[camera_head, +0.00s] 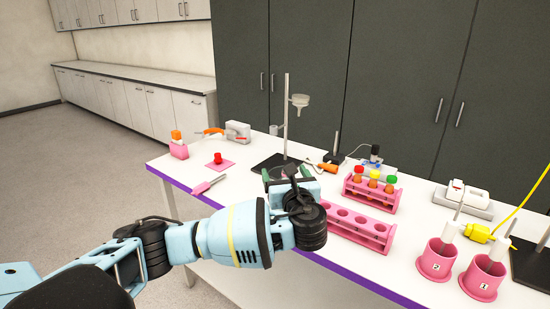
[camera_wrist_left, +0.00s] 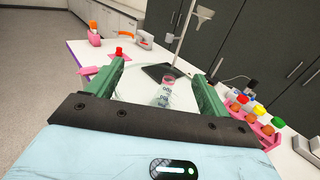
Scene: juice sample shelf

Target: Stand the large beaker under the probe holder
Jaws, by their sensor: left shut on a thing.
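My left gripper (camera_head: 286,171) is over the front part of the white table, its two green fingers pointing away from me. In the left wrist view, the gripper (camera_wrist_left: 160,72) is shut on a large clear glass beaker (camera_wrist_left: 140,90) between its fingers. Printed marks show on its glass. In the head view the beaker is mostly hidden behind my gripper, and I cannot tell whether its base touches the table. A black stand base (camera_head: 530,268) is cut off at the right edge; I cannot tell if it is the probe holder. My right gripper is out of view.
A ring stand with a funnel (camera_head: 299,101) is just behind my gripper. A pink tube rack (camera_head: 358,232) stands close to its right. Two pink cups (camera_head: 436,262) and a yellow plug (camera_head: 479,233) are at the right. The left front tabletop is mostly free around a pink-handled tool (camera_head: 204,188).

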